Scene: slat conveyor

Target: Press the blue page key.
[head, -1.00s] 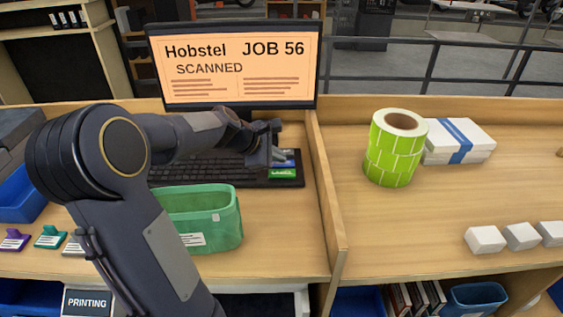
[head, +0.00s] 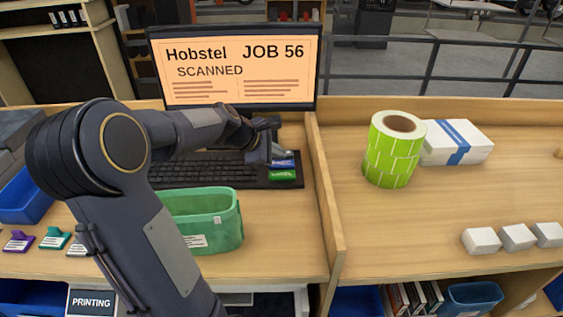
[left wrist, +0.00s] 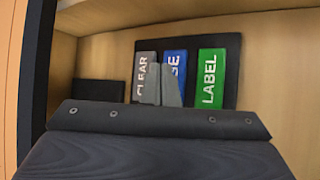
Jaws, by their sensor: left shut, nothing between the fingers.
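The blue page key (head: 286,162) is on the dark keypad at the right end of the keyboard, above the green LABEL key (head: 283,175). In the left wrist view the blue key (left wrist: 175,62) lies between the grey CLEAR key (left wrist: 147,62) and the green key (left wrist: 211,75). My left gripper (head: 277,154) is shut and empty, over the keypad. In the left wrist view its fingertips (left wrist: 160,88) cover parts of the grey and blue keys. I cannot tell whether they touch. My right gripper is out of view.
The monitor (head: 236,68) reads "JOB 56" and "SCANNED". A green bin (head: 213,222) stands in front of the keyboard (head: 200,172). A wooden divider (head: 326,200) rises right of the keypad. Beyond it stand a green label roll (head: 390,155) and white boxes.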

